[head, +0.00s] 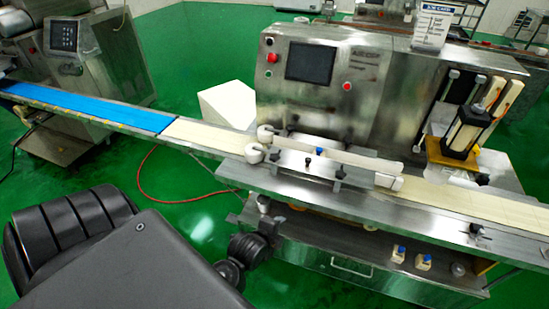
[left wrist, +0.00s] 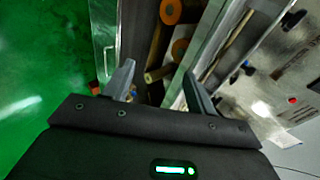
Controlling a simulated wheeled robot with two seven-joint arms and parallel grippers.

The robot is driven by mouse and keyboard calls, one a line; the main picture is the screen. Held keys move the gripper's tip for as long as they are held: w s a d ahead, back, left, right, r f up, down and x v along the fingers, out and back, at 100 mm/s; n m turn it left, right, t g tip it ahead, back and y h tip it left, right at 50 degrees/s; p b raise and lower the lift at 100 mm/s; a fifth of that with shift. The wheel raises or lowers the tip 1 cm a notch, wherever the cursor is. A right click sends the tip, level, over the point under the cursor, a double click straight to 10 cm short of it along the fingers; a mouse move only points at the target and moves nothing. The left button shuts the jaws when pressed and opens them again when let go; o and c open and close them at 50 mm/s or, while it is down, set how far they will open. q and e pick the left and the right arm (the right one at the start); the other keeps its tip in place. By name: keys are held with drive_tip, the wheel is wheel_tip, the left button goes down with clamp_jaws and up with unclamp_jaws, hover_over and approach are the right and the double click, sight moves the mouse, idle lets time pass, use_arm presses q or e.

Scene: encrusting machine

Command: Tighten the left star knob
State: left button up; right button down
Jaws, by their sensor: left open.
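The left star knob (head: 275,157) looks like a small dark knob at the left end of the flat metal plate over the conveyor in the head view. A similar dark knob (head: 340,173) stands at the plate's right end. My left gripper (head: 269,210) is in front of the machine's front edge, below and apart from the left knob. In the left wrist view its two grey fingers (left wrist: 158,88) are spread, with nothing held between them. I cannot tell for sure which dark knob in the wrist view is the left one. My right gripper is not in view.
The encrusting machine (head: 335,85) has a screen and a red button behind the conveyor. Cream rollers (head: 345,157) lie beside the plate. A blue belt (head: 85,107) runs off left. Orange-ended rollers (left wrist: 171,11) lie beyond my fingers. Green floor is open at left, with a red hose (head: 150,190).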

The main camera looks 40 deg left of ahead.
use_arm(q)
drive_tip(key=w+a+r+m+t+y, duration=0.3)
drive_tip(key=w+a+m+t+y, duration=0.1)
drive_tip(key=w+a+m, duration=0.4)
drive_tip(key=m+t+y, duration=0.2)
drive_tip(key=m+y, duration=0.2)
drive_tip(key=m, duration=0.4)
approach(273, 161)
drive_tip(key=w, duration=0.1)
drive_tip(key=x, duration=1.1)
drive_tip(key=shift+a, duration=0.15)
drive_tip(key=shift+s, duration=0.1)
drive_tip(key=shift+c, duration=1)
drive_tip(key=c, duration=0.8)
